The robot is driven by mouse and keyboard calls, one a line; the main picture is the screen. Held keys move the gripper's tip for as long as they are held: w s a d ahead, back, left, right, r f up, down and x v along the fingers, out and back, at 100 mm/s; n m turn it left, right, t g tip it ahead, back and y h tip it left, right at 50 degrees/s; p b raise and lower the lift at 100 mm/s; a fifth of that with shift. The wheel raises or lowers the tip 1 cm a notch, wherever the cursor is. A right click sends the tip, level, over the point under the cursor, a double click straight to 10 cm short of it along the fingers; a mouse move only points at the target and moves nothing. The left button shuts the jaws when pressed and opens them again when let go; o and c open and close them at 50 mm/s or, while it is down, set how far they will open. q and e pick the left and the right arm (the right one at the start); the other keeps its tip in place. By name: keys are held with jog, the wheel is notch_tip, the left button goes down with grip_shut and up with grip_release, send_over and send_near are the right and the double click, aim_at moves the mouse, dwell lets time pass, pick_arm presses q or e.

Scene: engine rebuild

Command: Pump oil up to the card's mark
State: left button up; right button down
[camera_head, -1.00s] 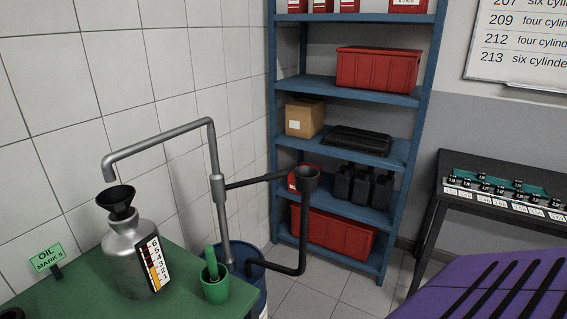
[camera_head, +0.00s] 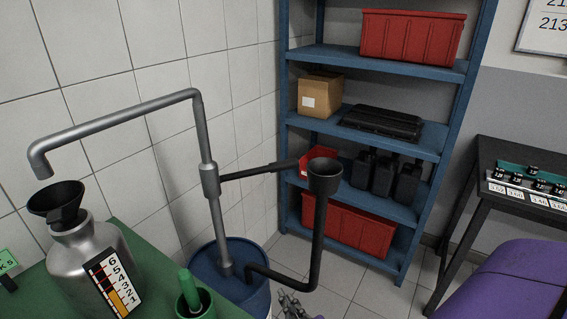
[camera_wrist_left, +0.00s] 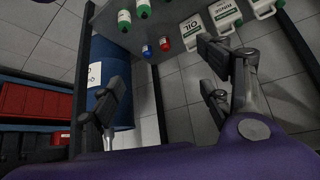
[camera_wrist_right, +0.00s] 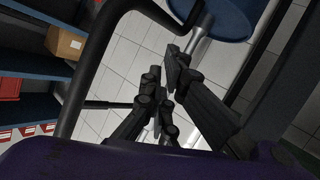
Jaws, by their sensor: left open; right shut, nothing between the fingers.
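A silver oil can (camera_head: 85,255) with a black funnel (camera_head: 58,203) stands on the green bench under the grey pump spout (camera_head: 40,165). Its gauge (camera_head: 112,284) is numbered 1 to 6, with orange filling only the lower part. The green card (camera_head: 7,262) is cut off; a 5 shows. The grey pump pipe (camera_head: 217,215) rises from the blue drum (camera_head: 232,270). A black lever (camera_head: 262,170) extends right from its collar. My right gripper (camera_head: 295,305), also in its wrist view (camera_wrist_right: 165,88), is shut and empty, low beside the drum. My left gripper (camera_wrist_left: 160,82) is open and empty.
A black pipe with a cup (camera_head: 325,178) rises right of the drum, close to my right gripper. A green cup (camera_head: 195,300) stands on the bench. Blue shelves (camera_head: 365,140) stand behind. Bottles and white jugs (camera_wrist_left: 225,15) show in the left wrist view.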

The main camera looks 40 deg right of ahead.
pick_arm(q)
jog(key=f+b, duration=0.1)
jog(key=a+f+b, duration=0.1)
jog(key=f+b, duration=0.3)
jog(key=shift+s+a, duration=0.25)
jog(key=shift+a, duration=0.15)
pick_arm(e)
jog(key=w+d+r+m+t+h, duration=0.1)
jog(key=w+d+r+t+h, duration=0.1)
jog(key=r, duration=0.9)
jog(key=w+d+r+m+t+h, duration=0.2)
jog(key=w+r+h, duration=0.3)
jog(key=r, duration=0.6)
jog(key=shift+w+t, duration=0.25)
jog(key=shift+t, duration=0.35)
